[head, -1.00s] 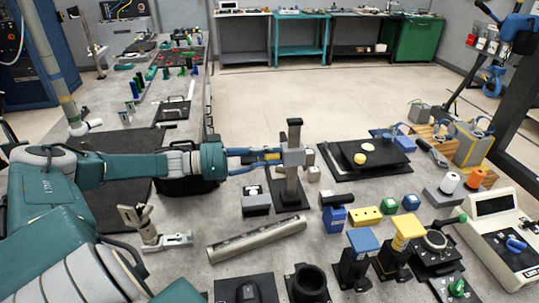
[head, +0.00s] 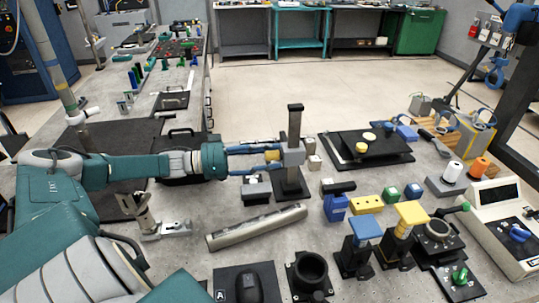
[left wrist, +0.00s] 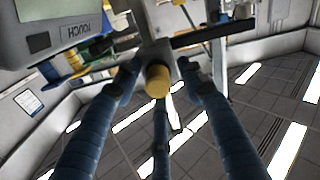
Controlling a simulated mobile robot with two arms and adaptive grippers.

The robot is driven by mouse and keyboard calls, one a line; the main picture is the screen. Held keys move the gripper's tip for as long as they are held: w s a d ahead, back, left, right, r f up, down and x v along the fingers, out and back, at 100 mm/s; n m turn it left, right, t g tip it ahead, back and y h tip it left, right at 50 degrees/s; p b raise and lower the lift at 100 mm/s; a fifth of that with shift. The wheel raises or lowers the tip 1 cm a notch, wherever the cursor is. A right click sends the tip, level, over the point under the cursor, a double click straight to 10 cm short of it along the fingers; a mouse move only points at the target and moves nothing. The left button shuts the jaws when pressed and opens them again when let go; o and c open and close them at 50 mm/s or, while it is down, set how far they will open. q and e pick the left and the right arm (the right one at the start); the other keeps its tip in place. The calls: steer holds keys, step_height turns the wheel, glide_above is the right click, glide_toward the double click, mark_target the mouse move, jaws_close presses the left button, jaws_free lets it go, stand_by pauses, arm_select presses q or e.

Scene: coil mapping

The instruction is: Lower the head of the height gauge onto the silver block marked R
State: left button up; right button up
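The height gauge has a dark upright post (head: 295,122) on a black base. Its grey head (head: 293,156) rides partway up the post, with a yellow knob on its left side; the knob (left wrist: 157,80) is central in the left wrist view. My left gripper (head: 268,156) reaches in from the left, its blue fingers closed around the head and knob. In the left wrist view its fingertips (left wrist: 162,78) flank the head closely. A small silver block (head: 314,163) shows just right of the post; I cannot read its mark. My right gripper is not in view.
A dark block (head: 256,191) stands left of the gauge base. A long grey bar (head: 256,228) lies in front. Blue and yellow stands (head: 363,228) and a yellow block (head: 366,205) crowd the right. A black plate (head: 375,152) lies behind right.

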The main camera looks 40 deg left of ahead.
arm_select(q)
steer(key=v, duration=1.2)
steer(key=shift+r, duration=0.1)
step_height(320, 180, up, 5)
steer(key=g+y+p, duration=0.1)
steer(key=g+p, duration=0.2)
steer(key=p, duration=0.4)
steer(key=w+d+f+m+g+b, duration=0.1)
steer(key=w+d+f+b, duration=0.3)
steer(key=w+d+b, duration=0.2)
steer(key=shift+w+d+f+y+b, duration=0.3)
steer(key=shift+w+y+b, duration=0.1)
steer(key=shift+w+b, duration=0.75)
steer(key=shift+s, duration=0.15)
steer(key=shift+r, duration=0.1)
jaws_close()
